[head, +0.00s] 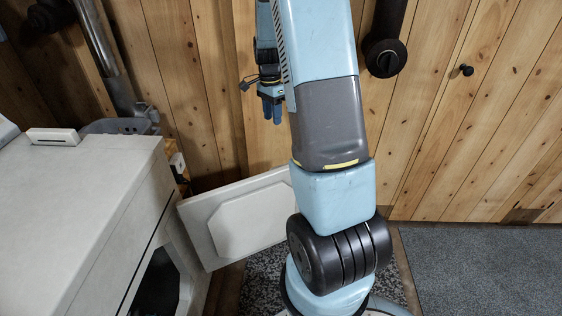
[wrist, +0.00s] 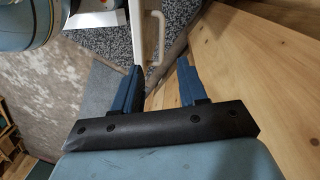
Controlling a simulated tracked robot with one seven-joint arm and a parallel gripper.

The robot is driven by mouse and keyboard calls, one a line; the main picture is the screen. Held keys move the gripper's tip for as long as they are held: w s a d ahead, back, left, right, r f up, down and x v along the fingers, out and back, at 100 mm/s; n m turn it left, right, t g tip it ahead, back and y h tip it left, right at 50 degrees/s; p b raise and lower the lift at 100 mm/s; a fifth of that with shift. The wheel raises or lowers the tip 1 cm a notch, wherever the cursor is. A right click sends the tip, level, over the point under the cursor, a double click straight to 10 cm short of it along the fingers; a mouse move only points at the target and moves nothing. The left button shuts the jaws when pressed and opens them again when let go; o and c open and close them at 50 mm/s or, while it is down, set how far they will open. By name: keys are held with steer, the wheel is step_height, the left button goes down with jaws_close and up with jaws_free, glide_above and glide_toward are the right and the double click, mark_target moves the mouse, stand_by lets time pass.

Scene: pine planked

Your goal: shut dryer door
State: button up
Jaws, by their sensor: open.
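The dryer (head: 75,190) is a white box at the left of the head view, with a dark opening in its front. Its white door (head: 240,215) stands swung open, out from the front, and my arm hides its right end. My gripper (head: 272,112) is open, pointing down near the wooden wall, above and beyond the door. In the wrist view the door (wrist: 140,30) shows nearly edge-on, with a white handle (wrist: 157,40) on its right side. The left fingertip of my gripper (wrist: 160,64) overlaps the door's near end there; I cannot tell whether they touch.
A plank wall (head: 450,130) stands close behind my gripper, with a dark knob (head: 467,70). A grey basket (head: 115,126) sits behind the dryer. A speckled mat (head: 262,275) lies below the door, and grey carpet (head: 480,265) is clear at the right.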

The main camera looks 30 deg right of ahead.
steer(key=d+f, duration=0.1)
steer(key=f, duration=0.6)
steer(key=s+d+f+m, duration=0.1)
steer(key=f, duration=0.5)
steer(key=d+f+m+g, duration=0.1)
steer(key=f, duration=0.6)
steer(key=shift+s+f, duration=0.25)
steer(key=shift+f, duration=0.05)
jaws_close()
steer(key=shift+a, duration=0.15)
